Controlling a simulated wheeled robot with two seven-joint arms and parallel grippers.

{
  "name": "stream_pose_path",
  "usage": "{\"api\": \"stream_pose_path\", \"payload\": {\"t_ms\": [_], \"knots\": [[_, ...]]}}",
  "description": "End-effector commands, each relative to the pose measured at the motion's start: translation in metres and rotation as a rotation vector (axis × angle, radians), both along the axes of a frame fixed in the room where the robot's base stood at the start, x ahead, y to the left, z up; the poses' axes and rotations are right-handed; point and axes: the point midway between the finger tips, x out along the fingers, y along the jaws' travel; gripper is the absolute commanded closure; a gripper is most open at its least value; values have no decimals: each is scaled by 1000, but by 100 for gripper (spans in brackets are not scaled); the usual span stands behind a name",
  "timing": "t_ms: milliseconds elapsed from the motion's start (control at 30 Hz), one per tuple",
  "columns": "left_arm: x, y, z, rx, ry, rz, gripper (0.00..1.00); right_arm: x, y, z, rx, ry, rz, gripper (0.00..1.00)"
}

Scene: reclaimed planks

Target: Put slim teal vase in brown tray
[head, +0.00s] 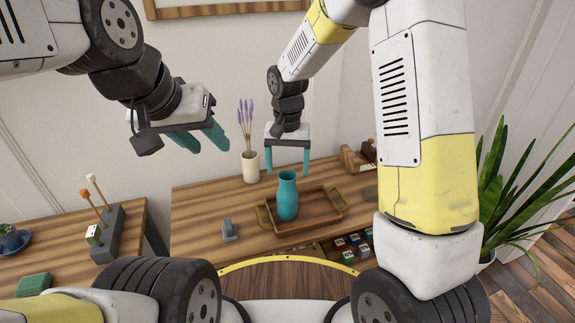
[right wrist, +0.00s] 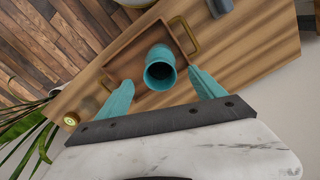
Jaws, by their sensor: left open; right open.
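The slim teal vase (head: 287,196) stands upright inside the brown tray (head: 322,223), toward the tray's left end. In the right wrist view its dark round mouth faces the camera, and the vase (right wrist: 160,72) shows between the teal fingers with the tray (right wrist: 122,62) around it. My right gripper (head: 288,170) is open and empty, above the vase and apparently clear of it. It also shows in the right wrist view (right wrist: 160,80). My left gripper (head: 209,147) is open and empty, up to the left, away from the tray.
A white vase with purple flowers (head: 249,166) stands behind the tray. A small grey-blue object (head: 229,231) sits left of it. Several small colored boxes (head: 352,244) lie in front right. A side table at left holds a grey block with sticks (head: 106,235). A plant (head: 500,195) stands right.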

Motion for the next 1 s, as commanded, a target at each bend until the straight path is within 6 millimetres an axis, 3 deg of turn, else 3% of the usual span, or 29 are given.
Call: {"api": "stream_pose_path", "payload": {"t_ms": [167,267,367,500,700,900,1000], "knots": [[0,0,0,0,0,0,59,-1,-3,18,6,-9,0,21],[0,0,0,0,0,0,59,-6,-14,41,25,-37,4,21],[0,0,0,0,0,0,59,-20,-35,77,60,-90,12,21],[0,0,0,0,0,0,59,-52,-69,128,107,-187,35,21],[0,0,0,0,0,0,59,-111,-110,179,151,-337,73,21],[0,0,0,0,0,0,59,-167,-134,201,163,-476,111,21],[0,0,0,0,0,0,59,-184,-139,204,162,-522,123,21]]}}
